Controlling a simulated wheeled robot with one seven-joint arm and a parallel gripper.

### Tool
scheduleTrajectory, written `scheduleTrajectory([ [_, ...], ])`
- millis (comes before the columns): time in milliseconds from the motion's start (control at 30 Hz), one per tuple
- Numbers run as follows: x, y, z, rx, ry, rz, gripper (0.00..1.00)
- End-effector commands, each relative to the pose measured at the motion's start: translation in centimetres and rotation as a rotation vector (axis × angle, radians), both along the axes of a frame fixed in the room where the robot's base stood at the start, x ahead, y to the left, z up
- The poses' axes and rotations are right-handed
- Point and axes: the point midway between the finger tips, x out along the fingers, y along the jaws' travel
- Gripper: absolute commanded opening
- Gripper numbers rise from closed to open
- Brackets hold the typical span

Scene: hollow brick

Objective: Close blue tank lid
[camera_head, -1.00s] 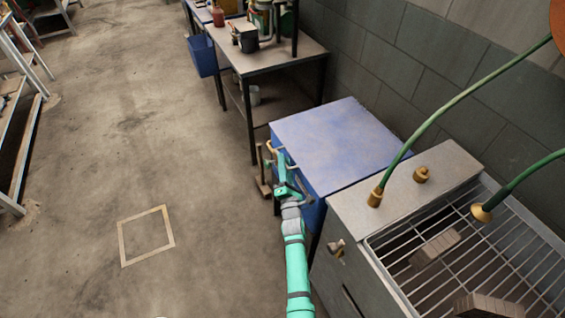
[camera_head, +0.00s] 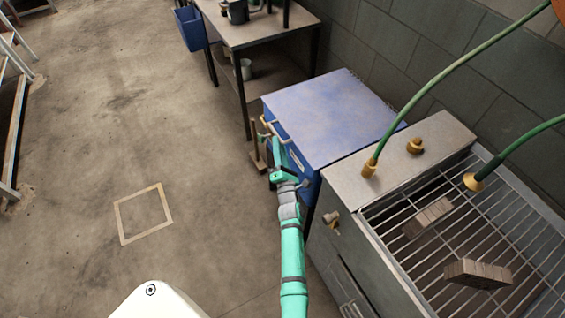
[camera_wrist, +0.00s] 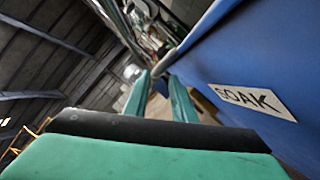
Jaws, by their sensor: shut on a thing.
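The blue tank (camera_head: 309,175) stands right of centre in the head view, with a worn blue lid (camera_head: 333,118) lying flat across its top. A pale bar handle (camera_head: 279,131) is on its left side near the lid edge. My gripper (camera_head: 269,134) is at this handle. In the wrist view, my gripper (camera_wrist: 161,80) has its two green fingers at a pale bar (camera_wrist: 165,63), shut on the handle. The tank's blue side (camera_wrist: 215,60) with a white SOAK label (camera_wrist: 252,101) fills the right of that view. The exact finger contact is small and partly hidden.
A grey metal unit (camera_head: 340,170) with a wire grate, bricks and green hoses stands close right of the tank. A workbench (camera_head: 245,32) stands behind, with a blue bin (camera_head: 191,28) at its left. The floor left of the tank is open, with a taped square (camera_head: 123,226).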

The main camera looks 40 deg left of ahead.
Motion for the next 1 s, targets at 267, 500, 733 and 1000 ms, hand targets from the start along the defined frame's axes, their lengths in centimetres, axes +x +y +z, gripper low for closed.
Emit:
scheduleTrajectory([
  [267, -0.8, -1.7, -0.6, 0.0, 0.008, -0.013, 0.18],
  [500, -1.7, -2.6, -0.9, 0.003, 0.004, -0.013, 0.18],
  [733, -2.6, -2.9, -0.9, 0.002, 0.003, -0.007, 0.18],
  [1000, -3.7, -3.9, -0.9, 0.011, -0.004, -0.005, 0.18],
])
